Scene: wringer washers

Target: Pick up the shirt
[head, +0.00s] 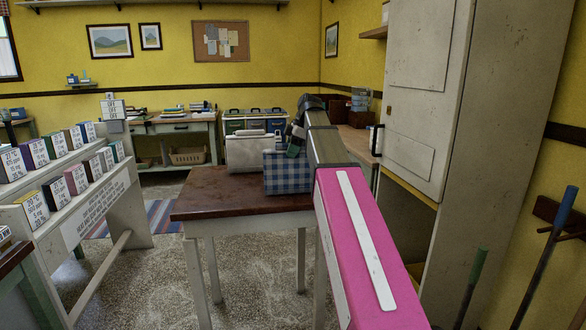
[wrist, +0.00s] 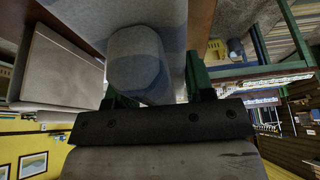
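The shirt, blue-and-white checked and folded into a block, sits on the brown table (head: 215,190) near its right side in the head view (head: 287,175). My gripper (head: 296,138) is at the shirt's upper right edge, its fingertips partly hidden. In the wrist view, my gripper's two green fingers (wrist: 155,88) stand apart. A rounded grey-blue fold of the shirt (wrist: 138,62) lies between them. A gap shows between the fold and the right finger, so the gripper looks open around it. Contact with the left finger is unclear.
A white boxy item (head: 247,153) stands on the table just behind and left of the shirt. A tall pale cabinet (head: 410,105) stands close on the right. A white rack with small boxes (head: 98,205) is on the left. The table's left part is clear.

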